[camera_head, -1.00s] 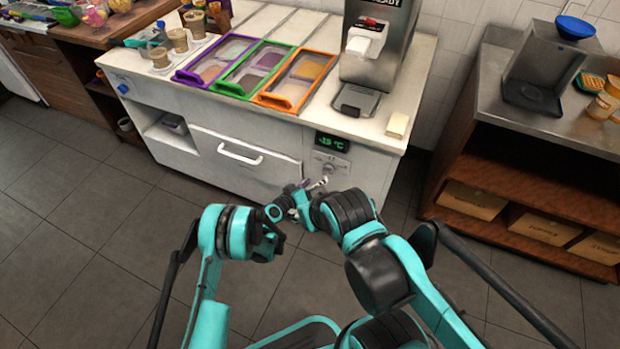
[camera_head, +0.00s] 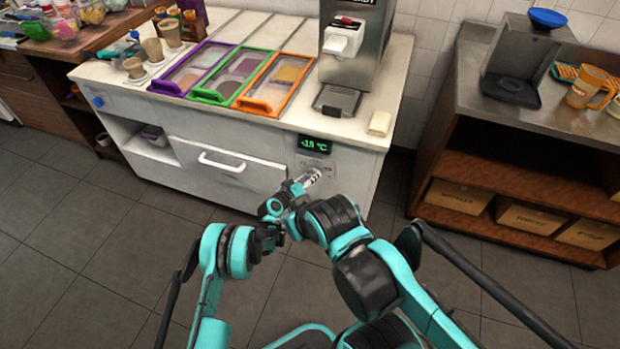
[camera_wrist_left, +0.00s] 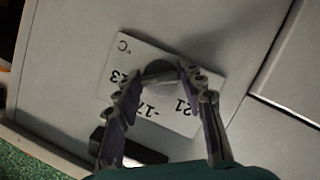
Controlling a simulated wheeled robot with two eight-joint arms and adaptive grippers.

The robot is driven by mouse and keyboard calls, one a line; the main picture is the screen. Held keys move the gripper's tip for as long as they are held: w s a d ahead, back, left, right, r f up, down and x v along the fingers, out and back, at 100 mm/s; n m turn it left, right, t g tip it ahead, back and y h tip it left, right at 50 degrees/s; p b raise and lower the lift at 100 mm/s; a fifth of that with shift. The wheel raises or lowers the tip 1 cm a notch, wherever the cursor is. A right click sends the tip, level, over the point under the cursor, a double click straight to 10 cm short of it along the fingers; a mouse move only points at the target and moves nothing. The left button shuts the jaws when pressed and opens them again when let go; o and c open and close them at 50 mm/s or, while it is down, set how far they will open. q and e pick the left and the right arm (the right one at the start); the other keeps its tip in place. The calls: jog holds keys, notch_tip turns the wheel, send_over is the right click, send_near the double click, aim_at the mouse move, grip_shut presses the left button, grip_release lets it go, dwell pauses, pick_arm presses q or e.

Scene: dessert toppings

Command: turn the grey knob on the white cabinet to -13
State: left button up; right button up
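The grey knob (camera_wrist_left: 160,69) sits on a pale dial plate (camera_wrist_left: 122,58) with printed numbers on the white cabinet (camera_head: 348,170). In the left wrist view the plate appears turned upside down. My left gripper (camera_head: 314,178) is at the dial in the head view and hides most of the knob there. In the left wrist view the fingers of the left gripper (camera_wrist_left: 160,78) are spread, one on each side of the knob; I cannot tell if they touch it. A green display (camera_head: 314,146) above the dial reads about -15 °C.
The cabinet has a drawer handle (camera_head: 222,162) left of the dial. On its top are framed topping trays (camera_head: 270,85) and a dispenser (camera_head: 352,45). A wooden shelf unit (camera_head: 520,190) stands at right. Floor is clear in front.

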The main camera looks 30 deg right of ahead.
pick_arm(q)
jog(key=shift+c, duration=0.9)
jog(key=shift+m+y, duration=0.3)
jog(key=shift+m, duration=0.2)
jog(key=o, duration=1.2)
jog(key=shift+d, duration=0.1)
jog(key=shift+c, duration=0.2)
jog(key=v, duration=1.2)
jog(key=shift+f, duration=0.15)
jog(key=shift+s, duration=0.1)
